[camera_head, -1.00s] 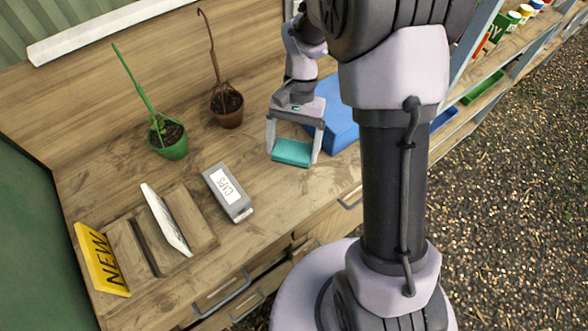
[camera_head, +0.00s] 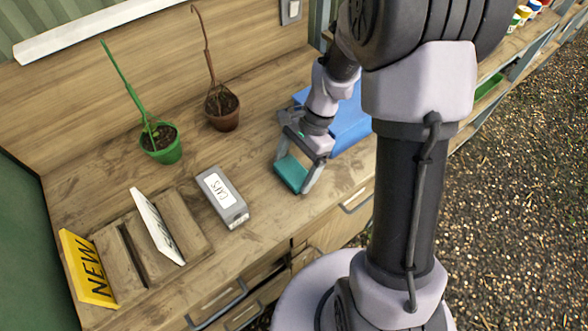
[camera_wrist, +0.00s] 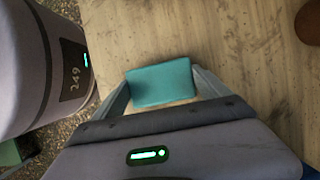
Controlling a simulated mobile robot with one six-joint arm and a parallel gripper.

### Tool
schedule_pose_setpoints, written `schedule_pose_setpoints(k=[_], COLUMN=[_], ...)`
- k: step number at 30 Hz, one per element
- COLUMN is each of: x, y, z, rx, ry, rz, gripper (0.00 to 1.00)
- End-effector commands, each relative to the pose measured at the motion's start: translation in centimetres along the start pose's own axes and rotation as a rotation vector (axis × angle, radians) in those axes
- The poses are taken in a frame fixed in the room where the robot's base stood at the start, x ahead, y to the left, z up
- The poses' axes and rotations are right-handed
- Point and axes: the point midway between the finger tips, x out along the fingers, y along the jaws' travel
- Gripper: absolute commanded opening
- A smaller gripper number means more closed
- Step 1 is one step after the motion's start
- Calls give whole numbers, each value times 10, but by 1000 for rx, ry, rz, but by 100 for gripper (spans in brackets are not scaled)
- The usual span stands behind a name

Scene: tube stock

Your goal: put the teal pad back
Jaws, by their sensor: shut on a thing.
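The teal pad (camera_head: 291,174) is a small flat block. My gripper (camera_head: 294,178) is shut on it, with one finger at each end of the pad. The pad also shows between the two fingers in the wrist view (camera_wrist: 161,83). It is over the wooden bench top, in front of a blue box. I cannot tell whether it touches the bench or hangs just above it.
A grey box labelled CAPS (camera_head: 222,197) lies left of the pad. Green (camera_head: 160,143) and brown (camera_head: 222,108) plant pots stand behind. The blue box (camera_head: 350,125) is partly hidden by my arm.

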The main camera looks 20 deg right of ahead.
Motion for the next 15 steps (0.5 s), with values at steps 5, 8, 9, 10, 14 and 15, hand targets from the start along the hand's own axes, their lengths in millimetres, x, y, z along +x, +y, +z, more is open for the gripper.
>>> schedule_pose_setpoints(k=[5, 8, 9, 10, 14, 15], x=[3, 2, 2, 2, 1, -2], y=[0, 0, 0, 0, 0, 0], z=[-1, -1, -1, -1, 0, 1], rx=[-1, -1, -1, -1, -1, -1], ry=[0, 0, 0, 0, 0, 0], rz=[0, 0, 0, 0, 0, 0], gripper=[42, 100, 100, 100, 100, 100])
